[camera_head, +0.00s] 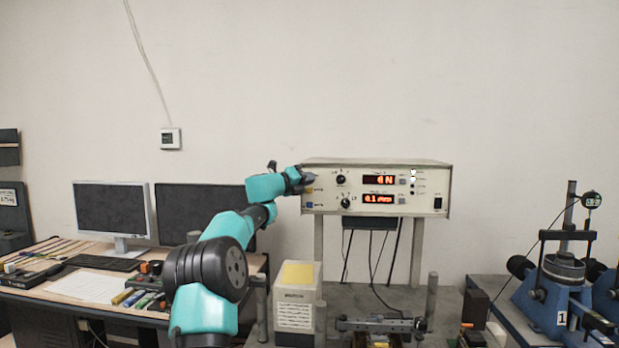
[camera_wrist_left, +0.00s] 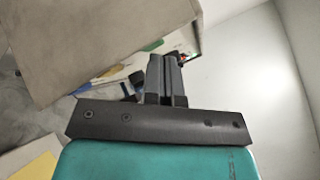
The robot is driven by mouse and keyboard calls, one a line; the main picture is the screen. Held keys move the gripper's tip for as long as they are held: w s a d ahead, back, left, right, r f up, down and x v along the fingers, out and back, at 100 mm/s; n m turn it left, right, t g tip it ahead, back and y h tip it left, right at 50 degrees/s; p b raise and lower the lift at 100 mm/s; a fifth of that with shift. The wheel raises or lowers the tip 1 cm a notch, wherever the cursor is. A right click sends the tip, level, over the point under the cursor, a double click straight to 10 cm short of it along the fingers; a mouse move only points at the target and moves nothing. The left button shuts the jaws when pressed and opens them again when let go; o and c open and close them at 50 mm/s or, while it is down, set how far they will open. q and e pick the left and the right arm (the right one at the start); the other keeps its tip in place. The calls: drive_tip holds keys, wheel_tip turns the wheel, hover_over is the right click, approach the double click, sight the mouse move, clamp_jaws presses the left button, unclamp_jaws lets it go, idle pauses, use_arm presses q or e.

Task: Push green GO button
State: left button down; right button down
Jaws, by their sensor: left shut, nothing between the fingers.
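A beige control box (camera_head: 395,186) stands raised on posts, with red digital displays and knobs on its front. My left gripper (camera_head: 304,180) is at the left end of its front panel, very close to it; I cannot tell whether it touches. The gripper is shut and empty, its fingers together in the left wrist view (camera_wrist_left: 166,78). A yellow button (camera_head: 309,189) and a blue button (camera_head: 309,204) show just below the gripper. I do not see the green GO button; the gripper covers the panel above the yellow one. My right gripper is not in view.
A desk at the left holds a monitor (camera_head: 110,210), a keyboard (camera_head: 103,262) and several small items. A box with a yellow top (camera_head: 297,292) stands below the control box. A blue test machine (camera_head: 560,290) is at the right.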

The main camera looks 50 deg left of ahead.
use_arm(q)
drive_tip(key=shift+s+d, duration=0.5)
drive_tip(key=shift+s, duration=0.1)
drive_tip(key=shift+s, duration=0.1)
idle(0.3)
drive_tip(key=s+d, duration=0.3)
drive_tip(key=shift+s+d, duration=0.1)
drive_tip(key=shift+s, duration=0.2)
idle(1.0)
